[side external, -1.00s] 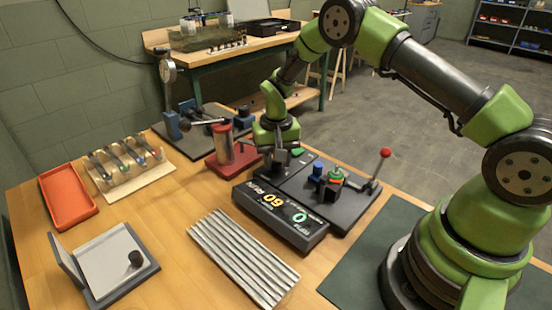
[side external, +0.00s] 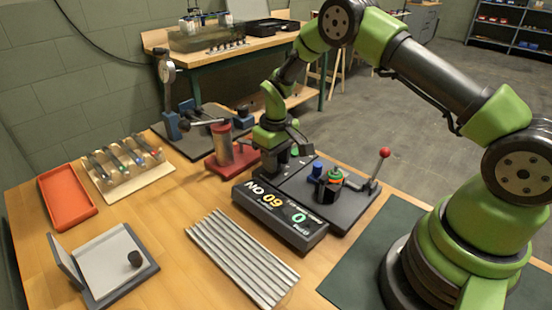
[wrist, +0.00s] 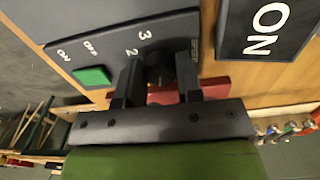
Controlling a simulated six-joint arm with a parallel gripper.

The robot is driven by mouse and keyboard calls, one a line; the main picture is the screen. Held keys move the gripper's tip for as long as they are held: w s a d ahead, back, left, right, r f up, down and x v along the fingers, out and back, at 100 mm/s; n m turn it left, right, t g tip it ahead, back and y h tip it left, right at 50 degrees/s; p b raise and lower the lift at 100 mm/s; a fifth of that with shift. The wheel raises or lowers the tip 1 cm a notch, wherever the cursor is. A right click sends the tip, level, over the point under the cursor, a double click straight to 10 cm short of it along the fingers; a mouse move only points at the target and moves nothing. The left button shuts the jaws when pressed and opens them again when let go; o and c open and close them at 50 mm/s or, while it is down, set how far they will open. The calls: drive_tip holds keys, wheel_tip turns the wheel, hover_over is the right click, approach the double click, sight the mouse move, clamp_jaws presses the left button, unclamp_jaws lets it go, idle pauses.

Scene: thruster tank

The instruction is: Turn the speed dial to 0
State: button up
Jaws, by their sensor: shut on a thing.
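The speed dial (wrist: 159,68) is a dark round knob on a dark panel (wrist: 120,38). It shows in the wrist view between my fingers, with the numbers 2 and 3 beside it; I cannot read its pointer. My gripper (wrist: 158,82) is shut on the dial, one finger on each side. In the side view my gripper (side external: 283,165) is down at the panel's far left end and hides the dial. The display box (side external: 278,217) reads ON, a yellow 60 and a green 0.
A green switch (wrist: 92,76) marked ON and OFF sits near the dial. A red stand (side external: 226,155) is close to my gripper's left.

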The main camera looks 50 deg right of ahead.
idle(0.3)
drive_tip(key=o, duration=0.9)
drive_tip(key=shift+o, duration=0.2)
drive_tip(key=shift+r, duration=0.1)
wheel_tip(320, 180, up, 10)
